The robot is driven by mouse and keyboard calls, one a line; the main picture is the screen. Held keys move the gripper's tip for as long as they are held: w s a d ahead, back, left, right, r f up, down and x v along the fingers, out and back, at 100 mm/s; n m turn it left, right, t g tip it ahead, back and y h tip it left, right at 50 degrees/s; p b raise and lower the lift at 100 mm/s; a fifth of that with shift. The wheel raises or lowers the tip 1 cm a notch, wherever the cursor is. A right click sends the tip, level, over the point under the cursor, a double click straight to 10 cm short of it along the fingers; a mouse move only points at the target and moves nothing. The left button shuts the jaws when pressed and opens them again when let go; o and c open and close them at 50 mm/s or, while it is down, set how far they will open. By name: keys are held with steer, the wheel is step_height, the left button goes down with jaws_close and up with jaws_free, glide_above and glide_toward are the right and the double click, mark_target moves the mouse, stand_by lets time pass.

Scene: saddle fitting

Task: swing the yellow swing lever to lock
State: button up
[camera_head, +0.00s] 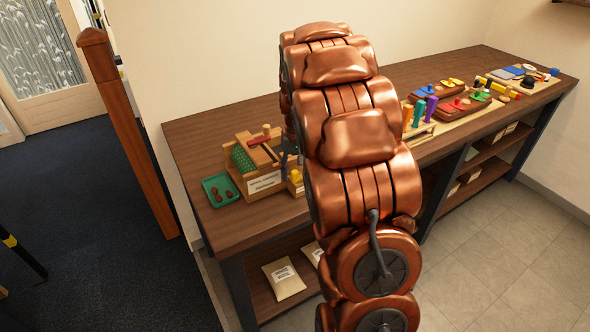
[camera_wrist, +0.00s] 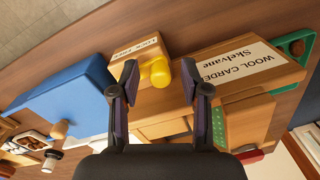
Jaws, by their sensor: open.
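The yellow swing lever (camera_wrist: 155,72) is a short, round-ended yellow piece on a small wooden block (camera_wrist: 150,47) with a printed label. It also shows small in the head view (camera_head: 296,175), partly hidden by my arm. My gripper (camera_wrist: 159,80) is open, with one dark finger on each side of the lever in the wrist view. I cannot tell whether either finger touches it or how far it is below them. Beside the block is a wooden box (camera_wrist: 243,110) labelled "WOOL CARDER Skelvane".
A blue block (camera_wrist: 68,100) stands left of the lever in the wrist view. A green tray (camera_head: 220,190) with brown pieces sits at the bench's left end. Coloured handles (camera_head: 419,112) and other items fill the right end. My arm hides the bench's middle.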

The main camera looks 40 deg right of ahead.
steer(key=shift+f, duration=0.1)
jaws_close()
steer(key=shift+w+f+m+b, duration=0.15)
steer(key=shift+w+m+b, duration=0.15)
steer(key=shift+b, duration=0.25)
steer(key=shift+m+b, duration=0.3)
steer(key=shift+m, duration=0.2)
jaws_free()
steer(key=shift+w, duration=0.1)
steer(key=shift+r, duration=0.25)
